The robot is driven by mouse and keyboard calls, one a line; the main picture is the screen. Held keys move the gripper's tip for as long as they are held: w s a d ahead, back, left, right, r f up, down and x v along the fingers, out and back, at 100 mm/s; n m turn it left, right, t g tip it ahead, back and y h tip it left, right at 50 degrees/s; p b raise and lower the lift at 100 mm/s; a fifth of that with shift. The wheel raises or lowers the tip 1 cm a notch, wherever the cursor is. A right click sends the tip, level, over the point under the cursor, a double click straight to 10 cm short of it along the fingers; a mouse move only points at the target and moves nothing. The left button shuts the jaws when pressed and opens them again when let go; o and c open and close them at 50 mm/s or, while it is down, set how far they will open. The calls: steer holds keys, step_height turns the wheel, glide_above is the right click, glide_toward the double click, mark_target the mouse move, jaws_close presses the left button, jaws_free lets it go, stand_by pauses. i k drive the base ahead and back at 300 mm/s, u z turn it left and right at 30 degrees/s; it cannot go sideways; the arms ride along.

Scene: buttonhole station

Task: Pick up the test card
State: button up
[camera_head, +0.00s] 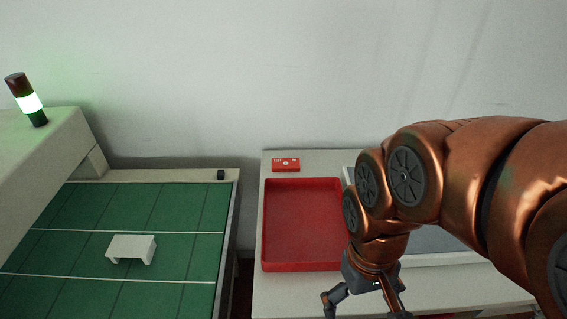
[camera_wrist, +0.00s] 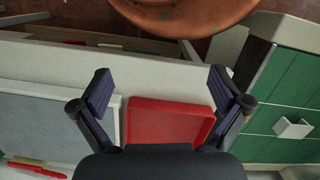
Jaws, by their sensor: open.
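A small flat red piece with white lettering (camera_head: 286,164) lies on the pale worktop behind the red tray. Its print is too small to read fully, and I cannot tell whether it is the test card or a label. My gripper (camera_head: 362,304) hangs at the lower right of the head view, pointing down with its fingers spread. In the wrist view my gripper (camera_wrist: 160,82) is open and empty, its fingers apart above the station's near edge. The lettered piece does not show in the wrist view.
The red tray (camera_head: 302,226) looks empty. A grey panel (camera_wrist: 45,118) lies beside it. A green belt (camera_head: 75,210) at left carries a white bracket (camera_head: 132,248). An open bin (camera_wrist: 132,42) below the near edge holds red and blue items. A red pen-like object (camera_wrist: 38,170) lies beyond the panel.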

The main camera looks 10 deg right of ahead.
mark_target(278, 165)
steer(key=u, duration=2.45)
steer(key=k, duration=1.55)
steer(key=z, duration=0.85)
steer(key=i, duration=0.45)
steer(key=u, duration=0.05)
